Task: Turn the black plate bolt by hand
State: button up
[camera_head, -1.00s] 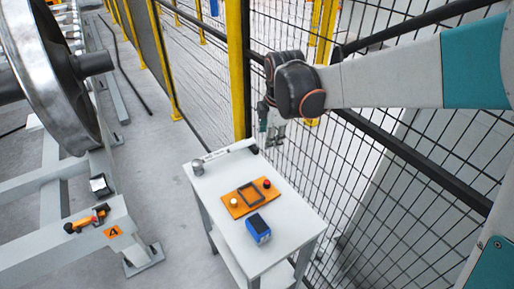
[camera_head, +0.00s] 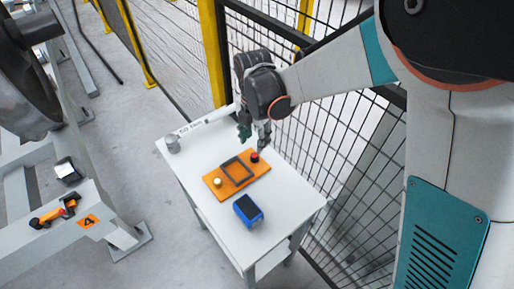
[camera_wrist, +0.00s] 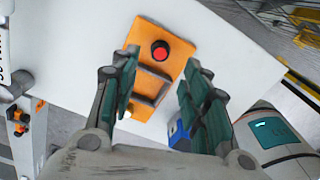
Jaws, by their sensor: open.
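No plain black bolt stands out. An orange plate (camera_head: 215,192) lies on the white table (camera_head: 185,168). It bears a dark square frame (camera_head: 237,171), a cream knob (camera_head: 217,181) and a dark-rimmed knob with a red top (camera_head: 255,157). I cannot tell whether that dark-rimmed knob is the bolt. My gripper (camera_head: 254,134) is open and empty above the plate's far end. In the wrist view the red-topped knob (camera_wrist: 160,50) lies ahead between the fingers (camera_wrist: 163,85), apart from them.
A blue box (camera_head: 248,210) stands at the table's near side. A grey cup (camera_head: 172,145) and a pale labelled bar (camera_head: 207,121) sit along the far left side. Black mesh fence (camera_head: 340,180) rises right of the table. A grey rail frame with an orange tool (camera_head: 55,211) stands left.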

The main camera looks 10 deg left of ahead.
aim_at(255, 156)
notch_tip(255, 156, down, 7)
jog(key=shift+f+b, duration=0.15)
jog(key=shift+b, duration=0.75)
jog(key=shift+c, duration=0.2)
grip_shut()
